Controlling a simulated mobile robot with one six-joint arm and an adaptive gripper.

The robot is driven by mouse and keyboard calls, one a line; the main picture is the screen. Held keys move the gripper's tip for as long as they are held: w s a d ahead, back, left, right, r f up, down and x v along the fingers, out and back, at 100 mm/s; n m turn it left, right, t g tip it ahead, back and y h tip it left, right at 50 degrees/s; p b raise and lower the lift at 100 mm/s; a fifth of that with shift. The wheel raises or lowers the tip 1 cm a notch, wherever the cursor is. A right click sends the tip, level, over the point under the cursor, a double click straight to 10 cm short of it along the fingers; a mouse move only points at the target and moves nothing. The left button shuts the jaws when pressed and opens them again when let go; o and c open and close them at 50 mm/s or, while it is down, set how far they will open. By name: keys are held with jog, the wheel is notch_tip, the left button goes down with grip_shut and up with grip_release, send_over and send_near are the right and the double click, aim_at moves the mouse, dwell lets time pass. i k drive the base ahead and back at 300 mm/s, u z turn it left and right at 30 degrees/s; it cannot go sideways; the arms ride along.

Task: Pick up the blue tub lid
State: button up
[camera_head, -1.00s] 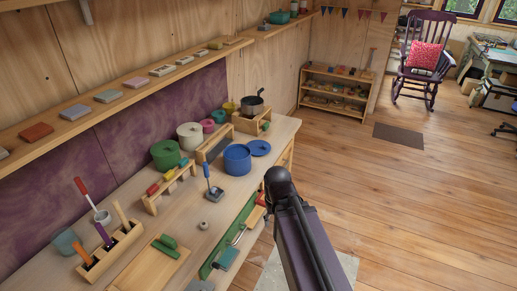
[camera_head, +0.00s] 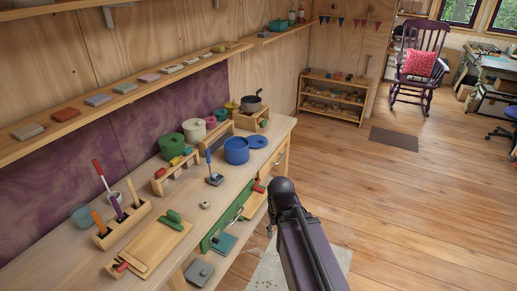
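The blue tub lid (camera_head: 258,142) is a flat blue disc with a small knob. It lies on the wooden workbench (camera_head: 190,212), close to the bench's right end. The open blue tub (camera_head: 237,151) stands just left of it, and the two look close together. My arm reaches up from the bottom of the view, in front of the bench and to the right of the drawers. My gripper's fingers are not visible; the arm's dark upper end hides whatever is beyond it. The lid is clear of my arm in this view.
Green (camera_head: 171,146) and cream (camera_head: 194,130) tubs stand behind the blue one. A dark saucepan (camera_head: 251,104) sits on a wooden stand (camera_head: 247,121) behind the lid. A blue-handled tool (camera_head: 212,170) stands upright left of the tub.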

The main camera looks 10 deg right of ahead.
aim_at(255, 141)
jog(key=k, duration=0.1)
jog(key=z, duration=0.35)
jog(key=i, duration=1)
jog(key=u, duration=0.25)
